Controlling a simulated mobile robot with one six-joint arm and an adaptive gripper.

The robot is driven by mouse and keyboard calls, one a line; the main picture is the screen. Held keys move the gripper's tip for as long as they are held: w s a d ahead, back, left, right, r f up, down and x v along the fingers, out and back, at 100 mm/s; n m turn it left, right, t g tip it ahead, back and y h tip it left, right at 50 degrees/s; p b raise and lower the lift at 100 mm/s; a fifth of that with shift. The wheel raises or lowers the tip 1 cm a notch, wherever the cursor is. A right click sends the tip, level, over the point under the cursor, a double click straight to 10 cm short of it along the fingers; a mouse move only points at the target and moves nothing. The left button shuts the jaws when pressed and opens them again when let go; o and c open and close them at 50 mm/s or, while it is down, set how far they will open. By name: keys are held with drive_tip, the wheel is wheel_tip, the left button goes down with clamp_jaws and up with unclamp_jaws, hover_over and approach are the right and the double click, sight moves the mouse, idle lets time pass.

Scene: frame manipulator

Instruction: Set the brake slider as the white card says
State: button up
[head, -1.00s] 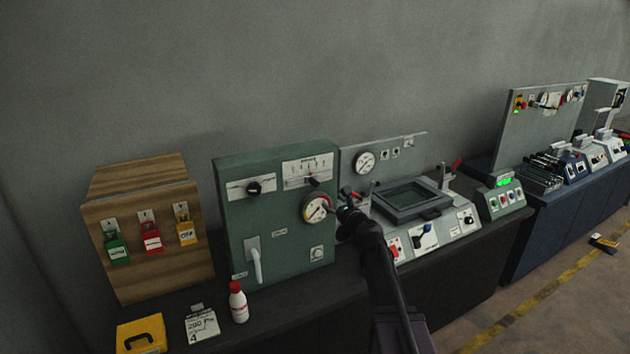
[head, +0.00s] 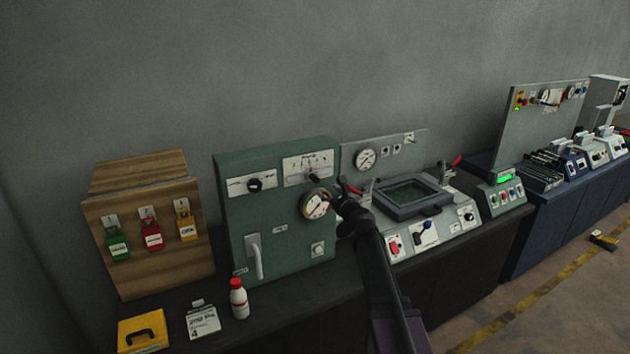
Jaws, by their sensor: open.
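The white card (head: 203,322) stands on the dark bench at the lower left. Its print is small; a 4 shows at the bottom, and the rest is hard to read. The green panel (head: 283,238) has two white scales on its upper face. The left scale has a black knob (head: 255,184); the right scale (head: 307,165) has a dark knob (head: 314,177) at its lower edge. I cannot read which one is the brake slider. My gripper (head: 341,193) is open and empty beside the round gauge (head: 316,205), right of and below the right-hand knob. My arm hides part of the panel's right edge.
A grey lever (head: 257,262) sticks out from the panel's lower left. A white bottle with a red cap (head: 239,300) and a yellow case (head: 142,334) stand in front. A wooden box with padlocks (head: 150,232) is left; a grey console (head: 425,238) is right.

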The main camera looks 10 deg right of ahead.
sight(318, 182)
drive_tip(key=x, duration=0.9)
drive_tip(key=shift+w+a, duration=0.1)
drive_tip(key=shift+w, duration=0.25)
